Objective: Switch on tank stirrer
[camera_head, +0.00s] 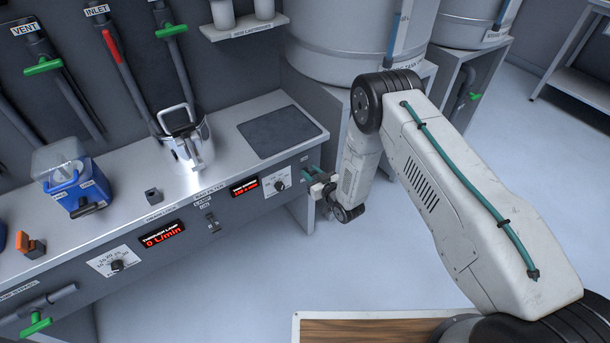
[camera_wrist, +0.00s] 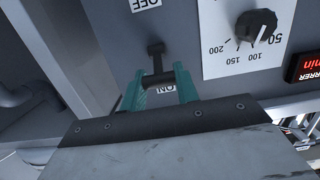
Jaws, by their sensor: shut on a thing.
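The stirrer's toggle switch (camera_wrist: 156,62) is a dark lever with a crossbar on the grey panel, between an OFF label (camera_wrist: 145,4) and an ON label (camera_wrist: 167,89), both upside down in the wrist view. My gripper (camera_wrist: 161,82) has its green fingers shut on the crossbar, close to the ON label. In the head view my gripper (camera_head: 313,174) is at the right end of the bench front, and the switch itself is hidden there. The stirrer display (camera_head: 245,187) is lit red, and it also shows in the wrist view (camera_wrist: 306,66). Its digits are unclear.
A stirrer dial (camera_head: 280,185) with a black knob (camera_wrist: 256,25) sits beside the switch. Large tanks (camera_head: 340,45) stand behind. Floor to the right is clear.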

